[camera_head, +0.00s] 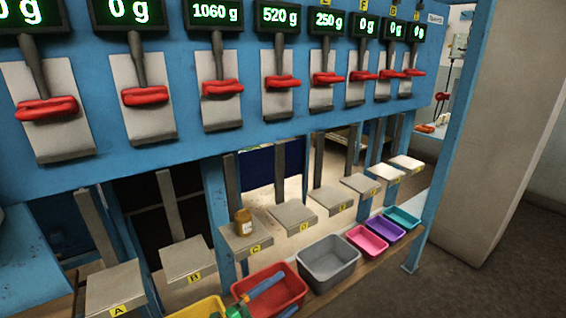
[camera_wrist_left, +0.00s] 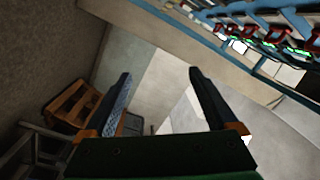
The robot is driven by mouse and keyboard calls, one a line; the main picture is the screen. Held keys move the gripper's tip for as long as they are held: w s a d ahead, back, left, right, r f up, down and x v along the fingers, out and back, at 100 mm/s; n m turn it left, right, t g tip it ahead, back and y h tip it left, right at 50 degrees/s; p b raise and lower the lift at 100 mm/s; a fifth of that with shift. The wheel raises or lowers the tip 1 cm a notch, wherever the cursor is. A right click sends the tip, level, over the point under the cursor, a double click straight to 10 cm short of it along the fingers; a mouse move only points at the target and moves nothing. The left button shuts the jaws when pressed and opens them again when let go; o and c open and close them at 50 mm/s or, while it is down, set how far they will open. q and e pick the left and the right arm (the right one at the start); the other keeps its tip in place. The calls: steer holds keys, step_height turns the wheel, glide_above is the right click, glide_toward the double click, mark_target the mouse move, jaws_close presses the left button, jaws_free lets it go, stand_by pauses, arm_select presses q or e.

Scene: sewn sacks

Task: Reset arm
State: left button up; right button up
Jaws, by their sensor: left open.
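My left gripper (camera_wrist_left: 159,73) shows in the left wrist view with its two dark fingers spread wide apart and nothing between them. My right gripper is in neither view.
A blue rack (camera_head: 180,135) carries red-handled levers and weight displays. An amber jar (camera_head: 243,222) stands on plate C. Yellow (camera_head: 197,309), grey (camera_head: 328,262), pink (camera_head: 367,241), purple (camera_head: 385,230) and teal (camera_head: 402,217) bins line the front. A wooden crate (camera_wrist_left: 72,103) stands left in the wrist view.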

arm_select(q)
steer(key=s+a+f+n+y, duration=0.3)
steer(key=s+a+f+n, duration=0.1)
steer(key=f, duration=0.4)
steer(key=s+a+f+n+g+y, duration=0.1)
steer(key=s+a+f+n+y, duration=0.25)
steer(key=f, duration=0.45)
steer(key=s+a+f+n+y, duration=0.3)
steer(key=a+f+n+y, duration=0.15)
steer(key=f, duration=0.25)
steer(key=s+a+f+n+g+y, duration=0.1)
steer(key=s+a+f+n+g, duration=0.1)
steer(key=s, duration=0.8)
steer(key=s+a+f+n+g+y, duration=0.1)
steer(key=s+f+g, duration=0.3)
steer(key=s, duration=0.6)
steer(key=s+a+f+n+g+y, duration=0.1)
steer(key=s+a+f+n+g, duration=0.2)
steer(key=s+f, duration=0.4)
steer(key=s+n, duration=0.1)
steer(key=s, duration=0.2)
steer(key=shift+s+a+g, duration=0.15)
steer(key=shift+s+g, duration=0.2)
steer(key=shift+g, duration=0.05)
steer(key=shift+w, duration=0.15)
steer(key=shift+c, duration=0.6)
